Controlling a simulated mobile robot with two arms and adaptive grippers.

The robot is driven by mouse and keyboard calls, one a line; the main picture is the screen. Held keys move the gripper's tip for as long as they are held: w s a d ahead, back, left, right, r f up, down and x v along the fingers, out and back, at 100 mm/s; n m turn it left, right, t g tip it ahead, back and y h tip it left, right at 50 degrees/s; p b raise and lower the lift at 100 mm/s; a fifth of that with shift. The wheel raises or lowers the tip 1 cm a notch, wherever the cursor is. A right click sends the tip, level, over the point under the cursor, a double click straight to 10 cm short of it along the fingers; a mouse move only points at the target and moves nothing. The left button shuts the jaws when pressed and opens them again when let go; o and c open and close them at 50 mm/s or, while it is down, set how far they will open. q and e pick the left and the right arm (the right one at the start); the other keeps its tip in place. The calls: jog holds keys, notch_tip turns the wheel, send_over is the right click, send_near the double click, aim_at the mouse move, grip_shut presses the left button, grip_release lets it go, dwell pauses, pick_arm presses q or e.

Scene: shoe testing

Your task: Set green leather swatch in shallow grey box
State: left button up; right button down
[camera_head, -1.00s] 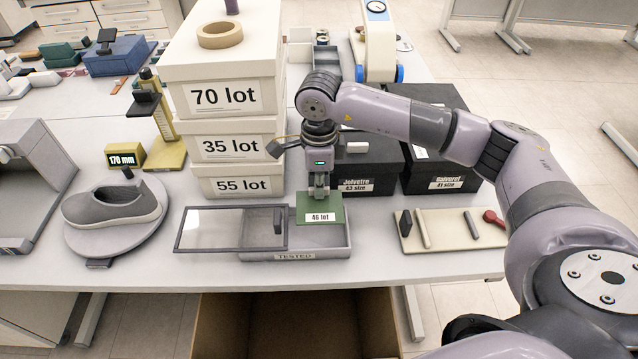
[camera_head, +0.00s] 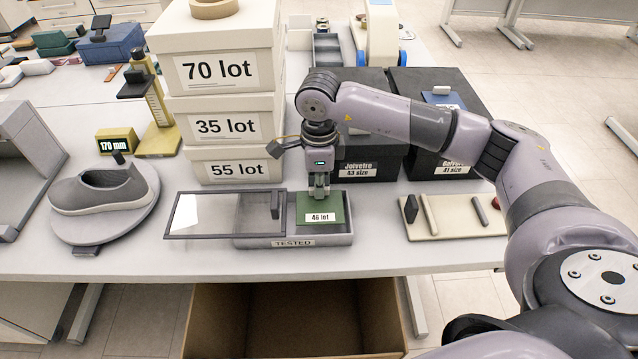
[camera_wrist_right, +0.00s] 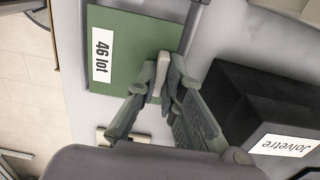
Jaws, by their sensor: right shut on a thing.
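The green leather swatch (camera_head: 335,204) is a flat square with a white "46 lot" label. My right gripper (camera_head: 319,192) is shut on its far edge and holds it over the right part of the shallow grey box (camera_head: 293,242), marked "TESTED". I cannot tell whether the swatch touches the box floor. The box's clear, dark-framed lid (camera_head: 215,215) is slid left, leaving the right part open. In the right wrist view the swatch (camera_wrist_right: 130,65) lies flat beyond the fingertips (camera_wrist_right: 163,75). My left gripper is out of view.
White lot boxes (camera_head: 224,128) are stacked behind the grey box. Black shoe boxes (camera_head: 360,152) stand behind my right gripper. A beige tool tray (camera_head: 455,228) lies to the right, and a shoe on a round stand (camera_head: 100,205) to the left.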

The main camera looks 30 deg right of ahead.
aim_at(319, 201)
jog(key=shift+b, duration=0.7)
dwell(1.7)
jog(key=shift+f+b, duration=2.25)
jog(key=shift+f, duration=0.3)
jog(key=c, duration=1.6)
grip_release()
jog(key=shift+s+r, duration=0.15)
jog(key=shift+c, duration=0.2)
jog(key=shift+r, duration=0.1)
jog(key=shift+r, duration=0.15)
jog(key=shift+w+r, duration=0.2)
jog(key=shift+r, duration=0.15)
jog(key=r, duration=1)
jog(key=shift+s+a+r, duration=0.1)
jog(key=shift+s+r, duration=0.15)
jog(key=shift+r, duration=0.1)
jog(key=shift+f, duration=0.1)
